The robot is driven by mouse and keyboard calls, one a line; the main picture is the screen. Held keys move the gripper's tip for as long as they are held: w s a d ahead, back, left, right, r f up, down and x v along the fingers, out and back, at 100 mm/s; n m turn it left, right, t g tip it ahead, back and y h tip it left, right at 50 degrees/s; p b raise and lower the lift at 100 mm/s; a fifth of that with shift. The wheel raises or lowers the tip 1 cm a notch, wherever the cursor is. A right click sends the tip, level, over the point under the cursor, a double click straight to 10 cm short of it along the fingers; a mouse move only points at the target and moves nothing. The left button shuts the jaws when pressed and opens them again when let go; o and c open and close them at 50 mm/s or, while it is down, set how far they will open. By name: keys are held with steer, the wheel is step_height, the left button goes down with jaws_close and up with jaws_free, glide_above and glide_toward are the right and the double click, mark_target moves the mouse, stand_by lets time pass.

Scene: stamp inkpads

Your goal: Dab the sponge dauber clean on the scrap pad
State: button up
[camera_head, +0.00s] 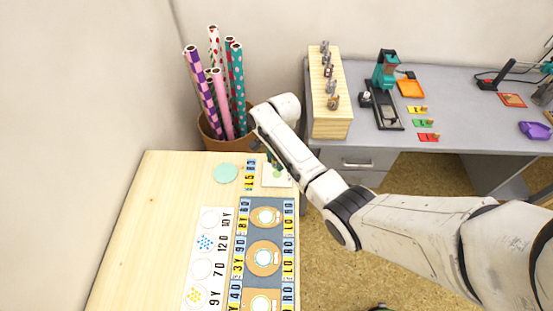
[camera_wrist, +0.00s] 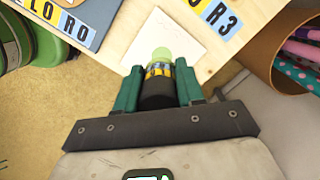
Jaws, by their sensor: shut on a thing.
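My gripper (camera_wrist: 160,74) is shut on the sponge dauber (camera_wrist: 158,92), with a green finger on each side of it. The dauber has a dark body, a yellow-patterned band and a pale green tip pointing away from my wrist. The white scrap pad (camera_wrist: 178,38) lies on the wooden table beyond the tip in the wrist view. Whether the tip touches the pad is unclear. In the head view the scrap pad (camera_head: 284,181) shows a green mark near the table's back right corner. My gripper (camera_head: 269,160) is over it there, and the dauber is mostly hidden.
A brown bin (camera_head: 212,135) of patterned paper rolls stands close behind the table. A mint disc (camera_head: 225,173) lies left of the pad. Printed label strips and a blue-grey board (camera_head: 243,262) lie in front. A grey desk (camera_head: 460,125) with tools stands at the right.

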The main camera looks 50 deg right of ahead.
mark_target(277, 175)
stand_by(0.4)
steer(key=shift+f+b, duration=1.65)
steer(key=shift+f, duration=0.55)
steer(key=shift+f, duration=0.65)
stand_by(0.5)
steer(key=shift+r+p, duration=0.6)
steer(key=shift+r, duration=0.2)
step_height(277, 175, up, 3)
steer(key=p, duration=0.2)
steer(key=shift+f+p, duration=0.2)
steer(key=shift+p, duration=0.1)
steer(key=shift+r, duration=0.85)
steer(key=shift+f, duration=0.15)
steer(key=shift+d+f+b, duration=0.1)
steer(key=shift+f+b, duration=1.4)
steer(key=shift+f, duration=0.65)
